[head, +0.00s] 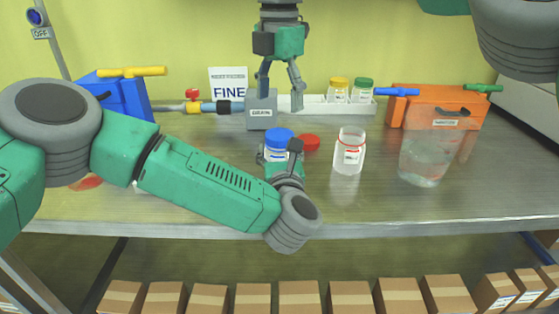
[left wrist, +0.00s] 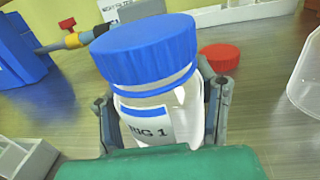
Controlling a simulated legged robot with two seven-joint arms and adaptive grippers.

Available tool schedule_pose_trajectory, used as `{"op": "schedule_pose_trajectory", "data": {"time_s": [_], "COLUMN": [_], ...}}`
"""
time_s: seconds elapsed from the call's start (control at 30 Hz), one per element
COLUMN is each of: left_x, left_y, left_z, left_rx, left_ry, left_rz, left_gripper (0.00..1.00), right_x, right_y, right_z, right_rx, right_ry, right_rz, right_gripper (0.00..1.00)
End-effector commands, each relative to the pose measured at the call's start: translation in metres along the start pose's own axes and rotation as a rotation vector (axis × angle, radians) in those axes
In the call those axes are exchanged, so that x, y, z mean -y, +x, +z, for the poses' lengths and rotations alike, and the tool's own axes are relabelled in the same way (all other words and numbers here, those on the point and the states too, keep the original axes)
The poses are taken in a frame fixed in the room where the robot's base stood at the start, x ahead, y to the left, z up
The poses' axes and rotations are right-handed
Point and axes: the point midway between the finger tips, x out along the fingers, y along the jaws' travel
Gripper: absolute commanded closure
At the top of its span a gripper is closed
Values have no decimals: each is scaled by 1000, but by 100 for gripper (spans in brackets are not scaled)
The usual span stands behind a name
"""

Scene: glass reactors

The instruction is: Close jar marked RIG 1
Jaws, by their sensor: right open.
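The jar marked RIG 1 (left wrist: 160,115) stands upright on the bench, white with a blue ring round its neck. It also shows in the head view (head: 276,154). A blue lid (left wrist: 146,48) sits on its top, also seen in the head view (head: 279,136); I cannot tell whether it is screwed tight. My left gripper (left wrist: 165,105) has one finger on each side of the jar body, shut on it; its fingers are partly hidden in the head view. My right gripper (head: 279,96) hangs open and empty, fingers down, above the blue lid.
A red lid (head: 309,142) lies right of the jar. An open clear jar with a red ring (head: 348,158) and a clear container of liquid (head: 425,163) stand further right. Behind are a grey box (head: 261,116), a white tray (head: 310,106), a blue case (head: 121,97) and an orange case (head: 437,103).

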Motion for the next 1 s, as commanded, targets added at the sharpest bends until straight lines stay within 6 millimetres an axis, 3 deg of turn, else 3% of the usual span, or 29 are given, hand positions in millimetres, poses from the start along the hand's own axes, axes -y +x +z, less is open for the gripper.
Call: {"op": "schedule_pose_trajectory", "data": {"time_s": [0.23,0.5,0.7,1.0], "left_x": [-1,-1,0,0], "left_y": [0,0,0,0], "left_z": [-1,-1,-1,-1], "left_rx": [-2,-2,-2,-2], "left_ry": [2,3,2,2], "left_rz": [1,1,1,0], "left_gripper": [100,100,100,100], "right_x": [0,3,3,3], "right_y": [0,0,0,0], "right_z": [0,3,5,5], "right_rx": [2,-3,-3,-3], "right_ry": [-113,-537,-743,-788], "right_rz": [-1,0,4,4], "right_gripper": [33,33,33,33]}}
